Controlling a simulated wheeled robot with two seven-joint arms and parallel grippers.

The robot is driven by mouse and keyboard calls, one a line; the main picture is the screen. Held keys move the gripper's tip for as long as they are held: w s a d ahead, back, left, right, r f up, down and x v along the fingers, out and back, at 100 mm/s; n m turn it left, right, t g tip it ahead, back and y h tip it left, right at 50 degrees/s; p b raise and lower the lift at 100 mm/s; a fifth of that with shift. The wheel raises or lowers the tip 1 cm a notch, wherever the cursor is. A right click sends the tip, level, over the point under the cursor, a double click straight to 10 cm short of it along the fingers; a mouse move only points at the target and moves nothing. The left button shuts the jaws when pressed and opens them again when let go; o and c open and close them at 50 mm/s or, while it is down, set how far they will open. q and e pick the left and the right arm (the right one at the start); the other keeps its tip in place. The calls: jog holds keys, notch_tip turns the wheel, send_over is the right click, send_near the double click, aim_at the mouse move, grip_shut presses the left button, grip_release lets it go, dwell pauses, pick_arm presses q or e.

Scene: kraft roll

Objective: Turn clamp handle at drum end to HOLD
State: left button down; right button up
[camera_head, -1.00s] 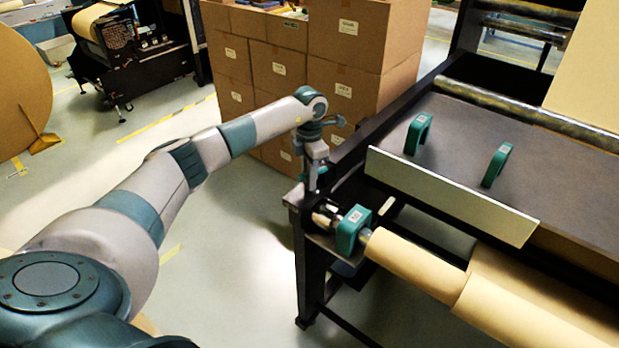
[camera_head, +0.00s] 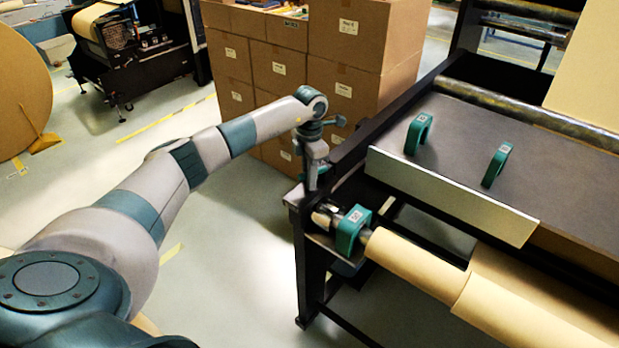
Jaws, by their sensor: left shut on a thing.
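The roll's drum end (camera_head: 327,215) shows as bright metal at the left end of the machine's front shaft. A teal clamp block (camera_head: 352,230) with a small pale label sits on the shaft, between this end and the kraft roll (camera_head: 410,262). My left gripper (camera_head: 311,188) points down at the outer side of the drum end, by the frame's corner. It is shut on what seems to be the clamp handle. The handle is mostly hidden by the gripper and too small to read. No HOLD mark can be read. My right gripper is not in view.
The black machine frame (camera_head: 303,270) stands right beside my left gripper. Two teal arched handles (camera_head: 418,134) stand on the dark table above a pale metal plate (camera_head: 450,196). Stacked cartons (camera_head: 345,95) stand close behind my forearm.

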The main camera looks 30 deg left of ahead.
pick_arm(q)
jog(key=shift+r, duration=0.1)
jog(key=c, duration=1.7)
grip_release()
jog(key=shift+r+b, duration=0.35)
jog(key=shift+r, duration=0.25)
jog(key=shift+r+b, duration=2.5)
jog(key=shift+r, duration=5.6)
jog(key=shift+o, duration=0.3)
